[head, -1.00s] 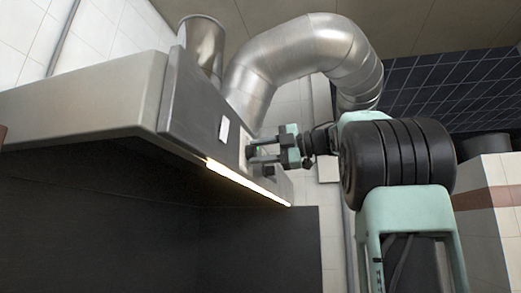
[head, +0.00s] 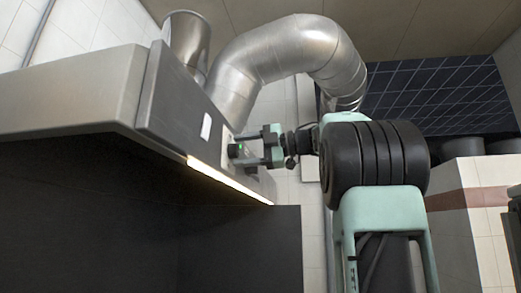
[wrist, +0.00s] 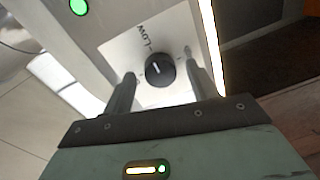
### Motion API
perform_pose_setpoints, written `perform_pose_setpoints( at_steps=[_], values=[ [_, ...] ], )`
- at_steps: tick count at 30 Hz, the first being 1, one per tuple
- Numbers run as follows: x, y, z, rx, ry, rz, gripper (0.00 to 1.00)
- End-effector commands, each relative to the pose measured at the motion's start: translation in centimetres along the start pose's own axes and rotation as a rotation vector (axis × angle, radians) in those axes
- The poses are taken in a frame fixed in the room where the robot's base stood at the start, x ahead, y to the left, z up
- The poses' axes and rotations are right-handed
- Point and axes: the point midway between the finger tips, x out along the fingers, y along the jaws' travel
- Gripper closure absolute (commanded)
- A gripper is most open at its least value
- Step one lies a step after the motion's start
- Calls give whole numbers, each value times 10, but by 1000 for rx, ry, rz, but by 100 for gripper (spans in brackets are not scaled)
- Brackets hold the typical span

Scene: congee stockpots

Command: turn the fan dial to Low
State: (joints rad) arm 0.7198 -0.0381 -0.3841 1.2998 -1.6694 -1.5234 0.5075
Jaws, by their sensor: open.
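The fan dial (wrist: 160,70) is a round black knob with a white line, on a pale label plate (wrist: 185,92) marked LOW. The line stands nearly upright in the wrist view, its upper end leaning left, on the side of the LOW print. Other marks on the plate are too small to read. My gripper (wrist: 158,63) is open, with one finger on each side of the dial; I cannot tell whether they touch it. In the head view my gripper (head: 240,149) reaches the hood's front panel from the right, and the dial is small between the fingers.
A green light (wrist: 78,7) sits on the panel beyond the plate. The grey hood (head: 70,95) has a lit strip (head: 228,179) along its lower edge. A silver duct (head: 285,45) curves above my arm. Dark space lies under the hood.

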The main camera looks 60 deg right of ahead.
Motion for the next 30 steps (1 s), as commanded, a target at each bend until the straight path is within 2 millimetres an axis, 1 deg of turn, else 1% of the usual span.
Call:
perform_pose_setpoints(
  at_steps=[5,12,21,23,30],
  values=[
    [-23,-3,2,-2,-4,1,42],
    [-79,-3,2,-1,-8,1,42],
    [-140,-1,2,1,-8,-1,42],
    [-147,1,0,1,-5,0,42],
    [-157,2,1,3,-5,4,42]
  ],
)
